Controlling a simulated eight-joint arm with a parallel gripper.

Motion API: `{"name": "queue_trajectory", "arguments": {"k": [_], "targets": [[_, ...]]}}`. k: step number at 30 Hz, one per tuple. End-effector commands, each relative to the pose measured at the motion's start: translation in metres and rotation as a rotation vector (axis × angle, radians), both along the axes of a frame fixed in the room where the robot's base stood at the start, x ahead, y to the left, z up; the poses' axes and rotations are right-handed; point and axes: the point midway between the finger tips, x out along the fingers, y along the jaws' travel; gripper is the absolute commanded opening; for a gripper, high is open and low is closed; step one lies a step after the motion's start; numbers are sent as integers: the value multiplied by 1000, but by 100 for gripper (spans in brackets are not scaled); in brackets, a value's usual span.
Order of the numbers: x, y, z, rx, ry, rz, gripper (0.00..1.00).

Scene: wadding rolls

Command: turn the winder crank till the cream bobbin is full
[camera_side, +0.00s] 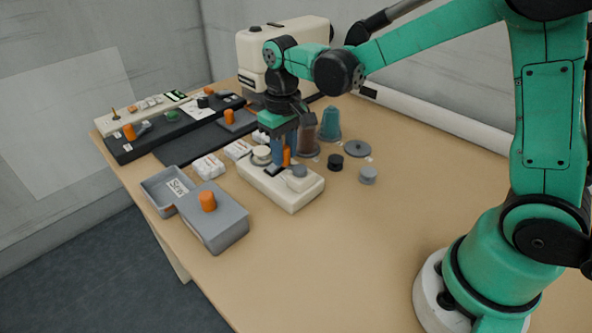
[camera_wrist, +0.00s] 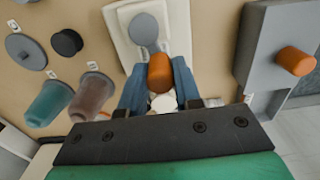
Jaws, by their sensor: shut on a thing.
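The winder (camera_side: 306,192) is a cream block on the table with a grey round part (camera_side: 298,171) on its near end. Its orange crank knob (camera_wrist: 160,73) stands upright between the two blue fingers of my gripper (camera_side: 281,155), which is shut on it. In the side view a finger hides part of the knob (camera_side: 287,157). The cream bobbin (camera_side: 261,155) sits at the winder's far end, just left of the fingers. In the wrist view a pale round top (camera_wrist: 163,103) shows between the fingers. I cannot tell how full the bobbin is.
A brown spool (camera_side: 307,138) and a teal spool (camera_side: 330,124) stand close behind my gripper. A grey box with an orange knob (camera_side: 208,201) and an open grey tray (camera_side: 165,188) lie left. Black and grey discs lie right. The front table is clear.

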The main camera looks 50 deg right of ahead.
Motion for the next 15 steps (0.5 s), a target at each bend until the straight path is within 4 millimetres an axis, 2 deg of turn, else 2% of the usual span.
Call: {"name": "queue_trajectory", "arguments": {"k": [7, 15], "targets": [[-1, -18, 0, 1, -2, -2, 0], [-1, -19, 0, 2, -2, 1, 0]]}}
